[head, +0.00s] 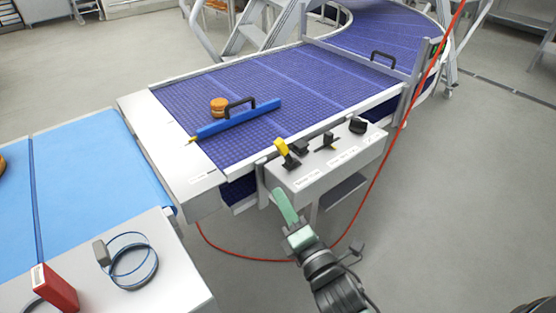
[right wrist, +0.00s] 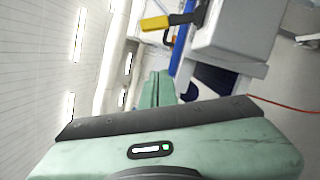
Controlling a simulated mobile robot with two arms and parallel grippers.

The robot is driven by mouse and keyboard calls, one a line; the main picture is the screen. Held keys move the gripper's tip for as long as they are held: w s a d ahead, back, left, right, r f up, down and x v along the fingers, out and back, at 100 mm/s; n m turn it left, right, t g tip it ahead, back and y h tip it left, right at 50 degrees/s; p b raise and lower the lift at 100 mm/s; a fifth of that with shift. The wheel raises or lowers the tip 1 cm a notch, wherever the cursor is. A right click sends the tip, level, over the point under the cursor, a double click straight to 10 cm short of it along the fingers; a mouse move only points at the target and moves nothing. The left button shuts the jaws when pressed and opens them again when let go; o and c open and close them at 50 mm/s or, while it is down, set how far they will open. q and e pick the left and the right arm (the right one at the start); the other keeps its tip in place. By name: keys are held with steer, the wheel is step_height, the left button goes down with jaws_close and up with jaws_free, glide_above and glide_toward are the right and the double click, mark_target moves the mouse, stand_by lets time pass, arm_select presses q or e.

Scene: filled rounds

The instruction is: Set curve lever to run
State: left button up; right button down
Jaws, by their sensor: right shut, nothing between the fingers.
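A white control box (head: 337,166) on the near side of the purple conveyor carries a lever with a yellow handle (head: 281,147), a black lever (head: 327,141) and a black knob (head: 358,125). The labels are too small to read, so I cannot tell which is the curve lever. The yellow handle also shows at the top of the right wrist view (right wrist: 157,23), ahead of my gripper. My right gripper (head: 277,193) is shut and empty, just below and in front of the box's left end, apart from the yellow handle. My left gripper is out of view.
The purple belt (head: 275,80) curves away at the back right. A blue bar (head: 238,118) with a black handle lies across it, beside an orange round item (head: 218,105). A red cable (head: 383,165) hangs past the box. A blue belt (head: 90,175) is at left.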

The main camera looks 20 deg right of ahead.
mark_target(285, 153)
steer(key=w+d+r+p, duration=0.2)
steer(key=w, duration=0.8)
steer(key=shift+d+r+p, duration=0.2)
steer(key=shift+r+p, duration=0.05)
steer(key=shift+p, duration=0.15)
steer(key=shift+w, duration=0.1)
